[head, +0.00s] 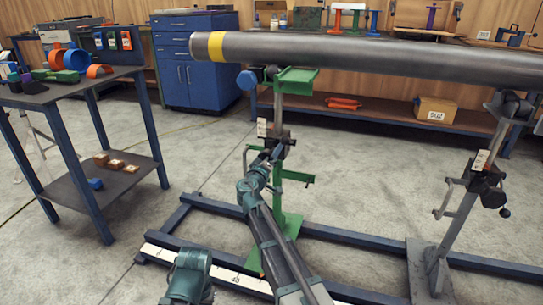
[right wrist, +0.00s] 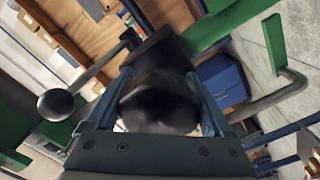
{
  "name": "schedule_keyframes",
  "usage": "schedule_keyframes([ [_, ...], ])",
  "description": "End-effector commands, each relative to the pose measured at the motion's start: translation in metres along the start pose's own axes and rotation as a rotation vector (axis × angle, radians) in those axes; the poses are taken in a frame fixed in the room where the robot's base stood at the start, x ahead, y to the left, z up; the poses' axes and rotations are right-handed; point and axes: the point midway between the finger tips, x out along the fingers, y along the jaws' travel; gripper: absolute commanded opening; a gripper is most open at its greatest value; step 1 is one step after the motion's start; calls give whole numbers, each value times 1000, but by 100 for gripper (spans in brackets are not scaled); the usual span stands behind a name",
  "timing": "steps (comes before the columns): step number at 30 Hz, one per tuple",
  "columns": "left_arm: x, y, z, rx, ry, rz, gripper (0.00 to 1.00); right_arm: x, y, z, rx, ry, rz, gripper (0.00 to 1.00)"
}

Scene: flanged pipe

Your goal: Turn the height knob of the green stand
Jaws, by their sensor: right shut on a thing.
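The green stand (head: 290,190) stands on the floor frame under the left end of the pipe, with a green top (head: 297,80). My right arm reaches up to its dark clamp block. My right gripper (head: 268,160) is at that block. In the right wrist view, its two fingers stand on either side of a dark rounded knob (right wrist: 158,108) and are shut on it. A dark ball on a rod (right wrist: 55,104) is left of the knob, apart from the fingers. In the head view the knob is hidden behind the gripper. My left gripper is not in view.
The grey pipe (head: 400,58) with a yellow band runs above my right gripper. A grey stand (head: 463,215) carries its right part. Blue floor rails (head: 340,236) run around the stands. A dark worktable (head: 60,95) stands at left. Open floor lies between.

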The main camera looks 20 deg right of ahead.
Motion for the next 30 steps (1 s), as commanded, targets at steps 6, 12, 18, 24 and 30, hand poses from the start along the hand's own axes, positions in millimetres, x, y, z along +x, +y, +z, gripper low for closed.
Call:
schedule_keyframes([
  [6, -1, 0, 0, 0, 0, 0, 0, 0, 1, 0, -207, 0, 0, 30],
  [12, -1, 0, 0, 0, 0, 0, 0, 0, 1, 0, -397, 0, 0, 30],
  [18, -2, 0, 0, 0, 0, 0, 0, 0, 2, -1, -587, 0, 0, 30],
  [24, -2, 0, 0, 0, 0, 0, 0, 0, 2, -1, -777, 0, 0, 30],
  [30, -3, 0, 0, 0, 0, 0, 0, 0, 3, -2, -966, 1, 0, 30],
])
